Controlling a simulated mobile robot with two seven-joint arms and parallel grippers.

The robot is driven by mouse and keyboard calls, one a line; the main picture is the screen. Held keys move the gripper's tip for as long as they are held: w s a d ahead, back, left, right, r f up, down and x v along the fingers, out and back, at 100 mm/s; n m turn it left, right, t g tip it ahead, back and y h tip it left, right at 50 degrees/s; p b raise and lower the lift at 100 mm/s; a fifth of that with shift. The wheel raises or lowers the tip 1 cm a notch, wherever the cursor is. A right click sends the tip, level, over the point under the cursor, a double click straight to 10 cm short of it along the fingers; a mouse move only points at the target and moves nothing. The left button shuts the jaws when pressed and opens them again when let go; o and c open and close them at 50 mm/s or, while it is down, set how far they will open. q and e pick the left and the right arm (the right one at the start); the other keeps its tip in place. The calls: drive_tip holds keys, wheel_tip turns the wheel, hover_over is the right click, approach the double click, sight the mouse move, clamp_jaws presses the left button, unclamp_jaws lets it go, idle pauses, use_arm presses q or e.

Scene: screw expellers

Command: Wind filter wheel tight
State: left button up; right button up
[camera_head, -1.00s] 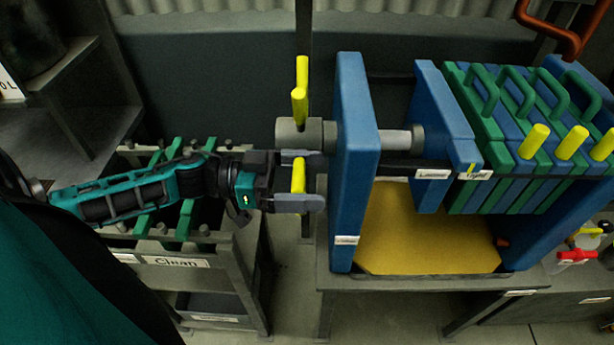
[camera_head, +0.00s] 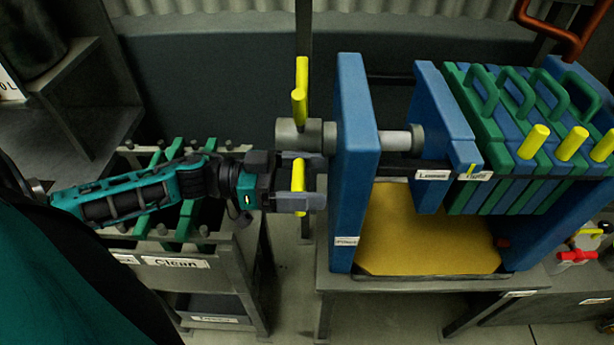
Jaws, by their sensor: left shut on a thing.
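The filter press wheel has a grey hub (camera_head: 297,136) on the left end of a grey screw, with yellow handles. One yellow handle (camera_head: 299,95) points up. The screw (camera_head: 390,140) runs through the blue end plate (camera_head: 351,170) to the blue pressing plate (camera_head: 437,120), which sits close to the green and blue filter plates (camera_head: 500,140). My right gripper is not in view.
A yellow tray (camera_head: 425,235) lies under the press on a grey bench. A rack (camera_head: 200,263) labelled "Clean" with green plates stands below my left arm. Yellow pegs (camera_head: 534,141) stick out of the filter plates. A red-handled valve (camera_head: 575,256) is at the right.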

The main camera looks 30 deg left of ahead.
use_arm(q)
drive_tip(key=shift+w+f+m+b, duration=0.1)
drive_tip(key=shift+f+m+b, duration=0.55)
drive_tip(key=shift+f+m, duration=1.1)
drive_tip(key=m, duration=0.1)
drive_tip(key=f+b, duration=0.1)
drive_tip(key=f+m, duration=0.1)
drive_tip(key=shift+w+a+f+m, duration=0.25)
drive_tip(key=shift+w+a+m, duration=0.05)
drive_tip(key=shift+w+m, duration=0.05)
drive_tip(key=shift+w+a+f+m+b, duration=0.15)
drive_tip(key=shift+w+f+m+b, duration=0.1)
drive_tip(key=shift+f+m+b, duration=0.4)
drive_tip(key=shift+r, duration=0.1)
drive_tip(key=o, duration=1.2)
drive_tip(key=shift+a, duration=0.1)
drive_tip(key=v, duration=0.7)
drive_tip(key=shift+s+a, duration=0.1)
drive_tip(key=shift+a, duration=0.15)
